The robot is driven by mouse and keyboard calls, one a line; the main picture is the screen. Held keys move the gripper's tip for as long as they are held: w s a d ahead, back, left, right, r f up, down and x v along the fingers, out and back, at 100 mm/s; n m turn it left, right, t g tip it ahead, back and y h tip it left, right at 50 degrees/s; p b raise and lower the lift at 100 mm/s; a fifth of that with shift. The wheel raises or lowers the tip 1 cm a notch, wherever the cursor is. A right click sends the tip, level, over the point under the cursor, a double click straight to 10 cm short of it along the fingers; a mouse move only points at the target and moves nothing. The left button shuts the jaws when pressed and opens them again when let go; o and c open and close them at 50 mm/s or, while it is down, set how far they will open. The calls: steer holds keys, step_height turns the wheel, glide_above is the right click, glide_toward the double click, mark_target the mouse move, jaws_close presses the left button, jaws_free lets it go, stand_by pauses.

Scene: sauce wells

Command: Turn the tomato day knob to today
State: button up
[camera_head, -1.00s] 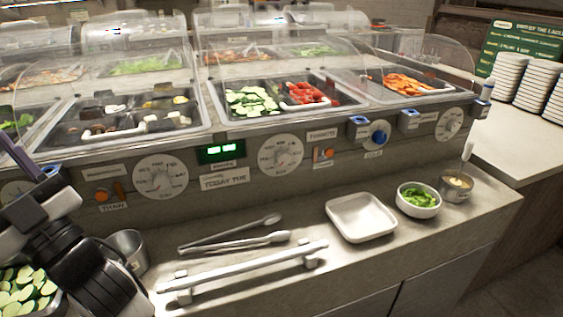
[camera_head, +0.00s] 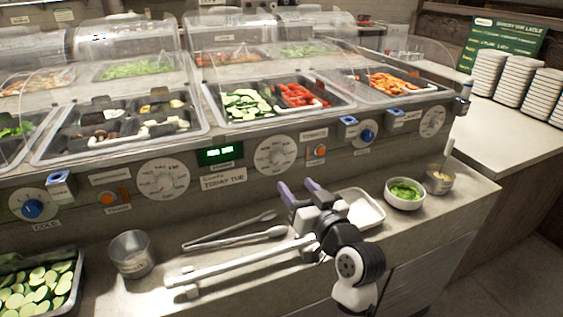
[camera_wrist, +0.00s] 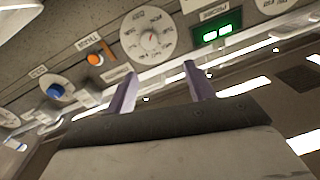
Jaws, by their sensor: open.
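A white day dial (camera_head: 275,155) is on the counter's front panel, below the pan of red pieces. A small label (camera_head: 314,133) to its right seems to read "TOMATO". Its pointer setting is too small to read. A sign (camera_head: 222,181) to its lower left reads "TODAY TUE". My gripper (camera_head: 298,188) is open and empty over the ledge, below and slightly right of this dial, apart from the panel. In the wrist view, my gripper (camera_wrist: 160,70) shows two spread purple fingers. The dial above them (camera_wrist: 148,33), beside an orange switch, appears to be the left dial.
Another dial (camera_head: 162,178), a green display (camera_head: 220,154), an orange switch (camera_head: 320,150) and blue knobs (camera_head: 367,136) line the panel. Tongs (camera_head: 235,238), a rail (camera_head: 240,262), a metal cup (camera_head: 132,254), a white tray (camera_head: 362,208) and a bowl (camera_head: 404,193) occupy the ledge.

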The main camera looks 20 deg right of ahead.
mark_target(280, 160)
steer(key=w+p, duration=0.1)
steer(key=w, duration=0.2)
steer(key=w+p, duration=0.2)
steer(key=w, duration=0.2)
steer(key=w+p, duration=0.1)
steer(key=w, duration=0.3)
steer(key=shift+w+d+f, duration=0.1)
steer(key=shift+d+f, duration=0.2)
steer(key=shift+d, duration=0.05)
steer(key=shift+w+f+p, duration=0.15)
steer(key=shift+w+p, duration=0.15)
steer(key=shift+w, duration=0.25)
steer(key=c, duration=1)
steer(key=shift+o, duration=0.2)
steer(key=shift+m, duration=0.3)
